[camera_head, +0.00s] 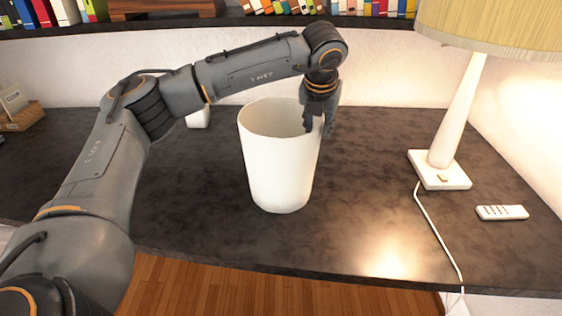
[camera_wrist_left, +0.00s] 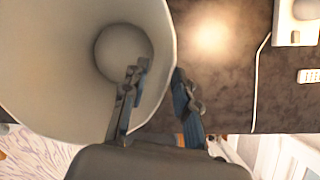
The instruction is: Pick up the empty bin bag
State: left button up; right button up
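A white, open-topped bin (camera_head: 275,165) stands upright on the dark desk in the head view. I take it for the empty bin bag; no separate bag shows. In the left wrist view the bin (camera_wrist_left: 60,70) is seen from above, and its inside looks empty down to the round bottom. My left gripper (camera_head: 318,126) points down at the bin's right rim. In the left wrist view the gripper (camera_wrist_left: 160,88) is open astride the rim, one finger inside the bin and one outside. A gap shows between the fingers. My right gripper is not in view.
A lamp (camera_head: 453,120) with a pale shade stands on the right of the desk (camera_head: 360,190), its cord running to the front edge. A white remote (camera_head: 502,212) lies beside it. A wooden box (camera_head: 22,117) sits at far left. A bookshelf is above.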

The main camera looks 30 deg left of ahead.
pick_arm(q)
jog(key=shift+x, duration=1.1)
grip_shut()
jog(key=shift+r, duration=0.1)
